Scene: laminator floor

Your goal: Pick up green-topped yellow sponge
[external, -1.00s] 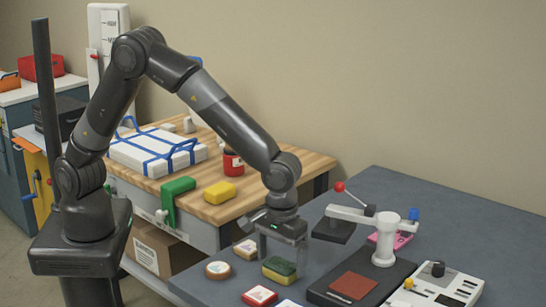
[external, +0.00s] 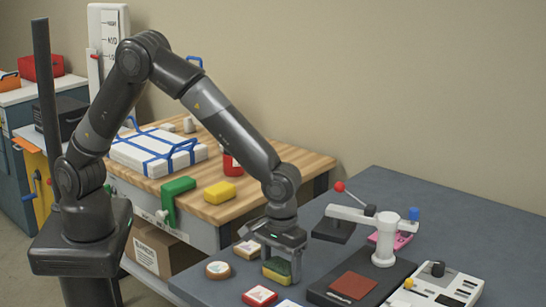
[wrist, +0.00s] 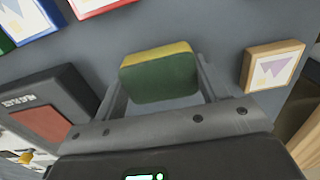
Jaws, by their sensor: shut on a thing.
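The green-topped yellow sponge (external: 277,269) lies on the dark grey table at its near left part. In the wrist view the sponge (wrist: 160,77) shows its green top and a yellow strip along its far side, between my two fingers. My gripper (external: 281,265) points down over the sponge, with a finger at each end of it. My gripper (wrist: 160,85) is shut on the sponge. The sponge looks to be at table height; I cannot tell whether it is clear of the surface.
A press with a white arm (external: 384,245) stands to the right.

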